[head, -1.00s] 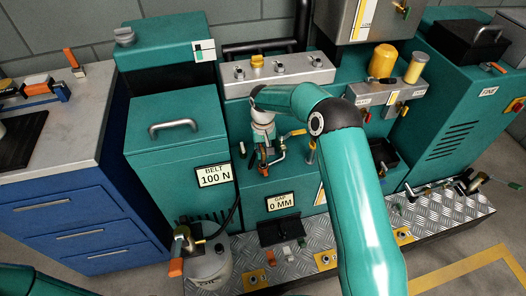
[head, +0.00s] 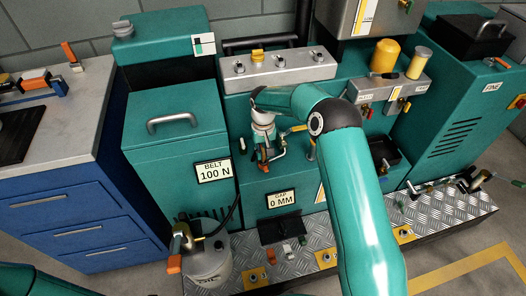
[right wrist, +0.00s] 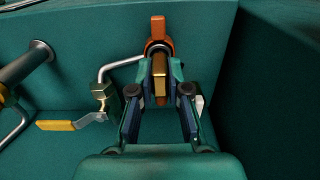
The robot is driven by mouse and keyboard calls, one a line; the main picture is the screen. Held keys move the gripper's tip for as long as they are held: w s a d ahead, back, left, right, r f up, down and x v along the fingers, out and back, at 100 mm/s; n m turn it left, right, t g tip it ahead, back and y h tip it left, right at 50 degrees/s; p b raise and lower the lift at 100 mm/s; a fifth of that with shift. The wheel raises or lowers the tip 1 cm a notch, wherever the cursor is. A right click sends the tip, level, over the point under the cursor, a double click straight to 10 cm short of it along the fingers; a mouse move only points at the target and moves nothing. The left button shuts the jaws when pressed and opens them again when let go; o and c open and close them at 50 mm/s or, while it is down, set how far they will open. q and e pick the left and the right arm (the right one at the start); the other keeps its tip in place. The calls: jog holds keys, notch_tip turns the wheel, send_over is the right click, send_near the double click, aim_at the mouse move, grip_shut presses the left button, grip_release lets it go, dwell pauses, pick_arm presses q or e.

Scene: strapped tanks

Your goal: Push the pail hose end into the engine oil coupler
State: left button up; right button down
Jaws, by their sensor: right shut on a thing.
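The pail (head: 209,266) is a grey can on the treadplate at the lower left. Its black hose (head: 237,203) rises along the green cabinet and is lost from sight towards my right gripper. My right gripper (head: 263,150) is in front of the engine block; it also shows in the right wrist view (right wrist: 160,92). It is shut on a brass-coloured block, which I take for the pail hose end (right wrist: 160,76). The orange-ringed coupler (right wrist: 158,44) is straight behind the block, in line with it. The fingers hide the joint, so I cannot tell how deep it sits. My left gripper is out of view.
A yellow-handled valve (right wrist: 72,122) with a bent pipe is close to the left of my right gripper. A thick grey pipe (right wrist: 28,64) lies farther left. The "GAP 0 MM" plate (head: 281,199) is below. The blue bench (head: 90,205) stands at the left.

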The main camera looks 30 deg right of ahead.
jog(key=shift+f, duration=0.4)
jog(key=c, duration=1.1)
grip_release()
jog(key=shift+o, duration=0.2)
jog(key=shift+r, duration=0.1)
notch_tip(320, 180, up, 12)
